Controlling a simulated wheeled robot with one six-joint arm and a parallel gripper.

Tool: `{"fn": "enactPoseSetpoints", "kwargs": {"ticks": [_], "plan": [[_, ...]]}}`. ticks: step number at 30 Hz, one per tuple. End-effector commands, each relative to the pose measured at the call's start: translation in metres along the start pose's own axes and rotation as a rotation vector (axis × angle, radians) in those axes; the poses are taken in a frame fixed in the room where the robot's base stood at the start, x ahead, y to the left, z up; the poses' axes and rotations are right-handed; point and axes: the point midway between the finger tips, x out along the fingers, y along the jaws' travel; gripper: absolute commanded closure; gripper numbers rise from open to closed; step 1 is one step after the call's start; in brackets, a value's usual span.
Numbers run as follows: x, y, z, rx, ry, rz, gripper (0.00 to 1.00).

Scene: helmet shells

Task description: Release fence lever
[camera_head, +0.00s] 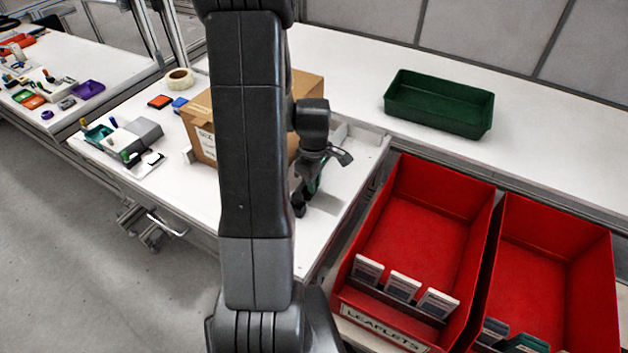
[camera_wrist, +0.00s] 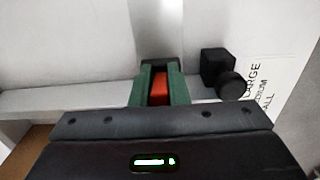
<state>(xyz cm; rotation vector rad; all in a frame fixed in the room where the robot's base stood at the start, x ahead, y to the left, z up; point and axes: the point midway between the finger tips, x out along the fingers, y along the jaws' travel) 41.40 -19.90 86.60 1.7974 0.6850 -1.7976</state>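In the wrist view, a small red piece (camera_wrist: 160,90), which looks like the fence lever, sits between the green fingers of my gripper (camera_wrist: 160,86). The fingers appear to press on both its sides; its far end is hidden. A black block with a round knob (camera_wrist: 218,70) stands just right of the fingers on a pale rail (camera_wrist: 95,98). A white label (camera_wrist: 265,90) reading LARGE and MEDIUM lies further right. In the head view my gripper (camera_head: 300,200) is low over the white bench, right of the cardboard box; the lever is hidden there.
A cardboard box (camera_head: 202,130) stands behind my arm. Red bins (camera_head: 420,215) with leaflets stand at right, and a green tray (camera_head: 440,105) lies on the back bench. A grey block device (camera_head: 137,134) is at left. The back bench right of the green tray is clear.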

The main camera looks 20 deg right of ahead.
Motion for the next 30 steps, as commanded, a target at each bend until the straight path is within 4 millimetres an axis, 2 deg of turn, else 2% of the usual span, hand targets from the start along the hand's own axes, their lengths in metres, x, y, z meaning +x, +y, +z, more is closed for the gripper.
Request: {"fn": "enactPoseSetpoints", "kwargs": {"ticks": [12,21,22,25,30], "plan": [[-0.0014,-0.0006,-0.0043,-0.002,-0.112,-0.002,1.0],[-0.0017,0.0,-0.0039,0.0,-0.121,0.0,1.0],[-0.0017,0.0001,-0.0039,0.0,-0.121,0.0,0.84],[-0.0018,0.0001,-0.0039,0.0,-0.12,0.0,0.64],[-0.0017,0.0001,-0.004,0.0,-0.12,0.0,0.64]]}}
